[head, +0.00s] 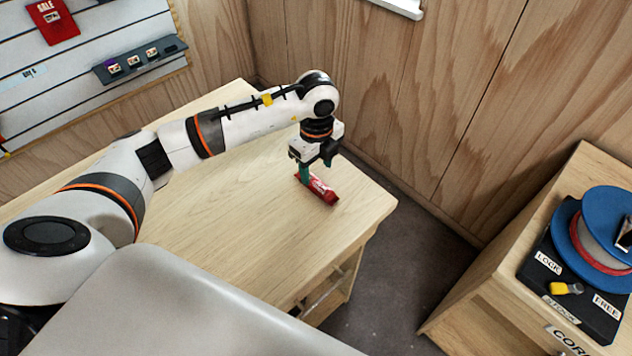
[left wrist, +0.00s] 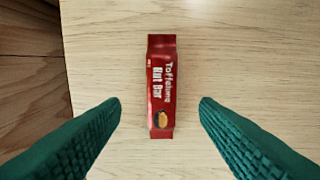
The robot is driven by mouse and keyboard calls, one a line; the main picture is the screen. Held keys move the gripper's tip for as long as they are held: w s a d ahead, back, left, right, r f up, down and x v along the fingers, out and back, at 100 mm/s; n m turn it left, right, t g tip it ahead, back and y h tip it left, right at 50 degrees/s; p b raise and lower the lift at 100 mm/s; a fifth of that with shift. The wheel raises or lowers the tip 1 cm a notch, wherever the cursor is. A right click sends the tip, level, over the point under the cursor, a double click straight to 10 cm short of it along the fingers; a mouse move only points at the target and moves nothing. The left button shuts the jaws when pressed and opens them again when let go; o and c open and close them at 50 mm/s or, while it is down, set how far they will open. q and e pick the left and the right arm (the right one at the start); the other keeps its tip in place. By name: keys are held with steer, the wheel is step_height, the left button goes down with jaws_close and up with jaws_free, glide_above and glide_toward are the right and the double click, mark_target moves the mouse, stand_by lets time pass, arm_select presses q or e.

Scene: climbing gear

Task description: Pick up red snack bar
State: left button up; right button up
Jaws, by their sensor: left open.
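The red snack bar (head: 319,190) lies flat on the wooden table (head: 230,210) near its right corner. In the left wrist view the bar (left wrist: 161,88) sits upright in the picture, its label reading "Nut Bar". My left gripper (head: 311,172) points down just above the bar, with its far end partly hidden behind the gripper. In the left wrist view its green fingers (left wrist: 160,112) are apart, one on each side of the bar's lower part, with clear gaps and no contact visible. My right gripper is not in view.
A second wooden cabinet (head: 500,270) on the right bears a blue spool (head: 585,215) on a black labelled base. A plank wall stands behind the table. A slatted panel with a small shelf (head: 140,62) is at the upper left. The tabletop around the bar is clear.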

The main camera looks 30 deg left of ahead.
mark_target(316, 183)
arm_select(q)
step_height(316, 183, down, 4)
steer(key=shift+s+f+p, duration=0.15)
steer(key=shift+f+p, duration=0.05)
steer(key=shift+p, duration=0.85)
steer(key=shift+f, duration=0.3)
steer(key=c, duration=1.1)
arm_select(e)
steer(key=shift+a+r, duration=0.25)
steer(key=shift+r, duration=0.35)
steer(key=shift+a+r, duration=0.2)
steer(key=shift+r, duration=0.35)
